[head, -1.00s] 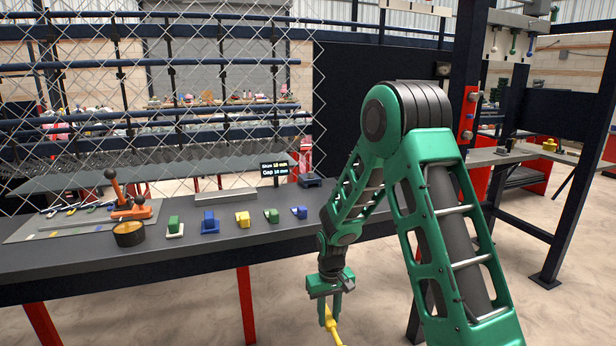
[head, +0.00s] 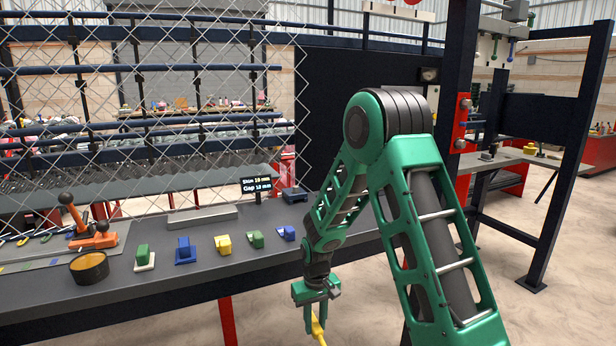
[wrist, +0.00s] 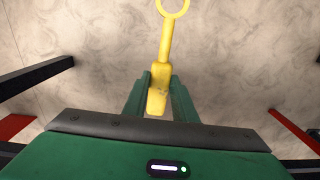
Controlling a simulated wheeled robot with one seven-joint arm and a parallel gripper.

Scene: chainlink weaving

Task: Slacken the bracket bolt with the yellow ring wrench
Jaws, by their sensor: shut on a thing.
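My gripper (head: 316,318) hangs low in front of the bench, over open floor, with its fingers pointing down. It is shut on the yellow ring wrench (head: 319,332). In the wrist view the wrench (wrist: 165,52) is held by its handle end between the two green fingers (wrist: 158,92), and its ring points away from the gripper. In the head view the ring end is cut off by the lower edge. I cannot pick out the bracket bolt for certain in either view.
The grey bench (head: 130,290) runs along the left, with blocks such as a blue one (head: 184,249), a round tin (head: 89,267) and an orange lever tool (head: 95,238). Chain-link mesh (head: 150,110) stands behind. A dark post frame (head: 560,200) stands at right. Sandy floor is clear between.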

